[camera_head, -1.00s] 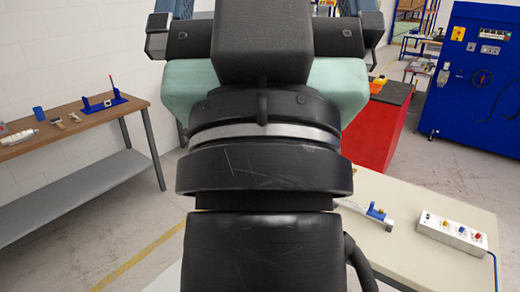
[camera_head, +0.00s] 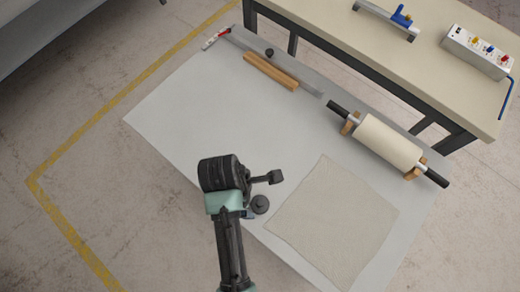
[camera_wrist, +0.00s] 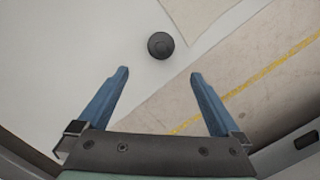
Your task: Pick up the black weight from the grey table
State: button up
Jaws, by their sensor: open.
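The black weight (camera_head: 260,204) is a small round disc on the grey table (camera_head: 180,110), close to the table's near edge and left of the beige sheet. It also shows in the wrist view (camera_wrist: 160,45), upper middle, with a small knob in its centre. My gripper (camera_wrist: 160,74) is open and empty, its two blue fingers spread apart. In the wrist view the weight lies just beyond the fingertips, roughly centred between them, and the fingers do not touch it. In the head view my arm is beside the weight; the fingers cannot be made out there.
A beige sheet (camera_head: 335,220) lies right of the weight. A roller (camera_head: 388,142) on wooden supports is at the table's right. A cream bench (camera_head: 400,50) stands behind. The table's left part is clear.

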aim_at(259, 202)
jog(key=f, duration=0.2)
jog(key=d+f, duration=0.1)
jog(key=f, duration=0.4)
jog(key=shift+s+d+f, duration=0.1)
jog(key=shift+d+f, duration=0.05)
jog(key=shift+f, duration=0.1)
jog(key=shift+w+d+f+b, duration=0.1)
jog(key=shift+d+f, duration=0.15)
jog(key=shift+f, duration=0.65)
jog(key=shift+w+d+f+b, duration=0.15)
jog(key=shift+d+f, duration=0.15)
jog(key=shift+f, duration=0.55)
jog(key=shift+w+d+f+b, duration=0.1)
jog(key=shift+d+f, duration=0.15)
jog(key=shift+f, duration=0.65)
grip_shut()
jog(key=shift+r, duration=0.1)
